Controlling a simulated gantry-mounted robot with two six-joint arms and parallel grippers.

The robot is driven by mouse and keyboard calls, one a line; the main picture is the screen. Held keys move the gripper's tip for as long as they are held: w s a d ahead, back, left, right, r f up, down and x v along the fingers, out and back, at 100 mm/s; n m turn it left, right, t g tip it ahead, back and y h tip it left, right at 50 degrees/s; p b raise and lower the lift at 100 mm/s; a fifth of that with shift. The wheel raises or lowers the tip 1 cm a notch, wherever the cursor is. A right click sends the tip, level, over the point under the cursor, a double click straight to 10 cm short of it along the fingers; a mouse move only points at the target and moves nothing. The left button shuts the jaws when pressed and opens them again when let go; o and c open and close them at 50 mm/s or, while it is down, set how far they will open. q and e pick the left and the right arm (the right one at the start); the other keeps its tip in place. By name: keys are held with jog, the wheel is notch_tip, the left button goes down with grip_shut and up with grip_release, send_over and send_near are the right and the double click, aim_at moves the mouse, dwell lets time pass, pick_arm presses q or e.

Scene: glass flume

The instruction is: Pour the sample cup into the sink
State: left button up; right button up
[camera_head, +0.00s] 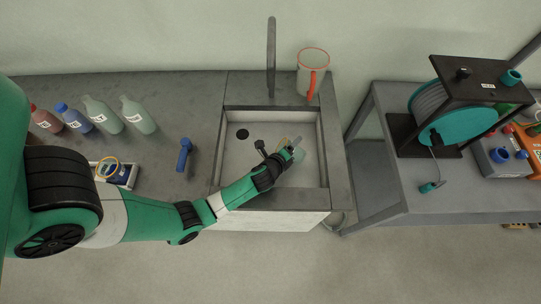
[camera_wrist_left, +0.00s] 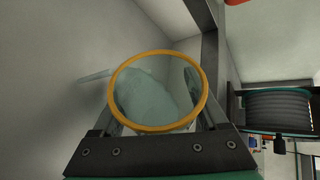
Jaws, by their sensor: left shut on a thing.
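The sample cup (camera_wrist_left: 158,95) is a clear cup with an orange rim, seen in the left wrist view between my fingers, its mouth facing the camera. Pale bluish-grey shows inside; I cannot tell whether it is liquid. My left gripper (camera_head: 287,152) is shut on the cup and holds it over the right part of the sink (camera_head: 235,165) in the head view. There the cup (camera_head: 296,143) is small and mostly hidden by the gripper. It looks tilted, but the angle is unclear. My right gripper is not in view.
A grey tap (camera_head: 271,55) rises behind the sink, with a red-rimmed jug (camera_head: 312,75) to its right. Several bottles (camera_head: 103,115), a blue-handled item (camera_head: 184,153) and a small tray (camera_head: 128,180) are on the left counter. A teal reel (camera_head: 455,125) stands on the right table.

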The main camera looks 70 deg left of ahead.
pick_arm(q)
jog(key=shift+f+n+t+h+b, duration=0.15)
jog(key=shift+n+t+h+b, duration=0.15)
jog(key=shift+n+t+b, duration=0.3)
dwell(1.4)
